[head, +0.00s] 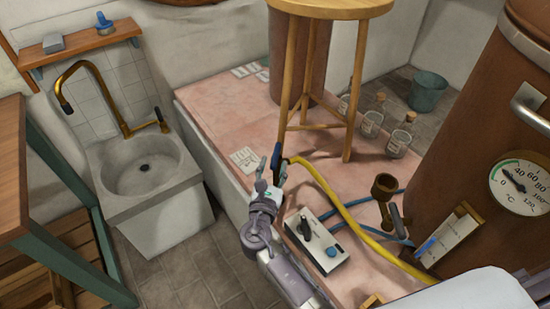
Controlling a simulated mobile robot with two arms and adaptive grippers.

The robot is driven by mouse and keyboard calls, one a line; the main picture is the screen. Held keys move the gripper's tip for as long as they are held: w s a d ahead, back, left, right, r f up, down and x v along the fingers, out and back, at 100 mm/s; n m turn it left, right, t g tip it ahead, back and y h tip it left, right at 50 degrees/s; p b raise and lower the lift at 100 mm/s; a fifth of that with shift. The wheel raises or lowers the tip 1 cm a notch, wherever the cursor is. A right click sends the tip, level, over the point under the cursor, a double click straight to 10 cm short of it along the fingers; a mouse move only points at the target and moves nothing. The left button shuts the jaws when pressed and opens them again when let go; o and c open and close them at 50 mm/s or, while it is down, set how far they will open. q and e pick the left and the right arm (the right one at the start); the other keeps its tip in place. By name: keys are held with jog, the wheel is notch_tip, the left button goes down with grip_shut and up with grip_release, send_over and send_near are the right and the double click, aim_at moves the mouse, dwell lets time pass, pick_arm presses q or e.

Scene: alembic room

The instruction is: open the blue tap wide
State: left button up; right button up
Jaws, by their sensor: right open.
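The blue tap appears to be the dark blue upright lever (276,155) at the end of the yellow hose, above the pink tiled platform, near the middle of the head view. My right gripper (271,179) is open, with its fingers just below the lever. I cannot tell whether they touch it. The lower part of the tap is partly hidden by the gripper. My left gripper is not in view.
The yellow hose (333,201) curves right toward the copper vessel (455,125). A switch box (318,248) with a blue knob sits beside my right arm. A wooden stool (352,90) and glass bottles (372,122) stand behind. A sink (147,165) is at left.

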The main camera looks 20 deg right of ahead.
jog(key=v, duration=0.8)
